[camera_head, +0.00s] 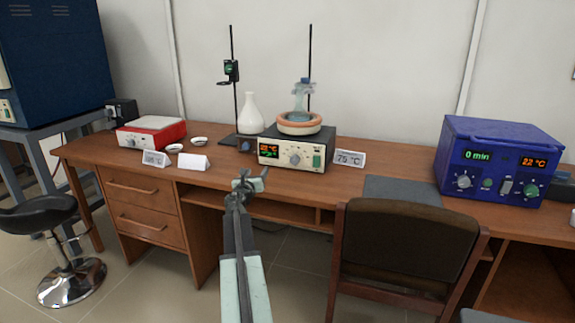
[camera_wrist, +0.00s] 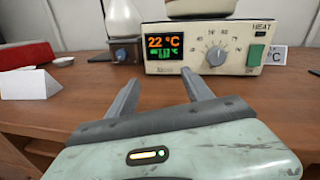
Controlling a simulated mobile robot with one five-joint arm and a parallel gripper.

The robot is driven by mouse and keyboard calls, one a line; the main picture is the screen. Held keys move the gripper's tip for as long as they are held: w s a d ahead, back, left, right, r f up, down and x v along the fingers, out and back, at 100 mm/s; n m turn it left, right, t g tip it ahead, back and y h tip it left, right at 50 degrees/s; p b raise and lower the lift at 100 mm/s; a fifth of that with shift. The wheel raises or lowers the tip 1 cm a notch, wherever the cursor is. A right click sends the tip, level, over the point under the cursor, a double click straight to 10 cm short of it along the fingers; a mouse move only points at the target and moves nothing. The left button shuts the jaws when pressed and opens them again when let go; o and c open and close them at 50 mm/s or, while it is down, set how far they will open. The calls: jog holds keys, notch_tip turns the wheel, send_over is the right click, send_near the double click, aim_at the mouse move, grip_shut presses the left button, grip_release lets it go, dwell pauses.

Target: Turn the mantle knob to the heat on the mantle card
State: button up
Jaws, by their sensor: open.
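The heating mantle (camera_head: 290,148) is a cream box on the wooden bench with an orange-rimmed bowl on top. In the wrist view its front (camera_wrist: 184,70) shows 22 °C in orange, with green figures below. Its grey mantle knob (camera_wrist: 216,56) sits right of the display, amid printed scale marks, and also shows in the head view (camera_head: 295,160). The mantle card (camera_head: 349,159) stands to the right and reads 75 °C. My gripper (camera_head: 250,180) is open and empty, in front of the mantle and apart from the knob. Its two fingers (camera_wrist: 160,82) point toward the mantle front.
A white flask (camera_head: 250,115) and stand are left of the mantle. A blue furnace (camera_head: 499,160) is at right. A chair (camera_head: 406,250) stands before the bench.

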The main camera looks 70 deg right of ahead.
aim_at(294, 162)
jog(key=s+d, duration=0.1)
jog(key=s, duration=0.2)
jog(key=s+d+g, duration=0.1)
jog(key=s+d, duration=0.1)
jog(key=s, duration=0.2)
jog(key=s+d+m+g, duration=0.1)
jog(key=s+d, duration=0.1)
jog(key=s, duration=0.2)
jog(key=shift+d+r, duration=0.1)
jog(key=d, duration=0.8)
jog(key=shift+w, duration=0.2)
jog(key=shift+a, duration=0.2)
grip_shut()
